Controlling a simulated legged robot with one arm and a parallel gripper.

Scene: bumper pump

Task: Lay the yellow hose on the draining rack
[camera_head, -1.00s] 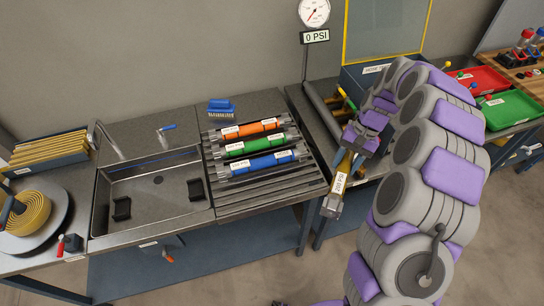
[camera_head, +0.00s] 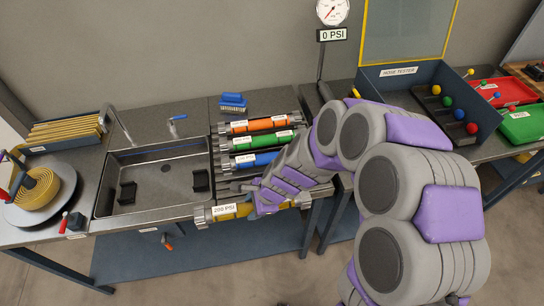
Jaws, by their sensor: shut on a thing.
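The yellow hose (camera_head: 223,210), with grey end fittings and a 200 PSI label, lies level along the front edge of the draining rack (camera_head: 218,173). My gripper (camera_head: 262,203) is shut on the hose near its middle and hides part of it. Whether the hose touches the rack bars or is just above them, I cannot tell. An orange hose (camera_head: 266,124), a green hose (camera_head: 262,141) and a blue hose (camera_head: 255,159) lie side by side on the rack behind it. My arm covers the right ends of the blue hose and the rack.
A sink (camera_head: 160,180) with two dark blocks is left of the rack. A blue brush (camera_head: 232,101) lies behind the rack. The hose tester box (camera_head: 400,75) with coloured knobs stands right, beside a red tray (camera_head: 505,92) and a green tray (camera_head: 522,125).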

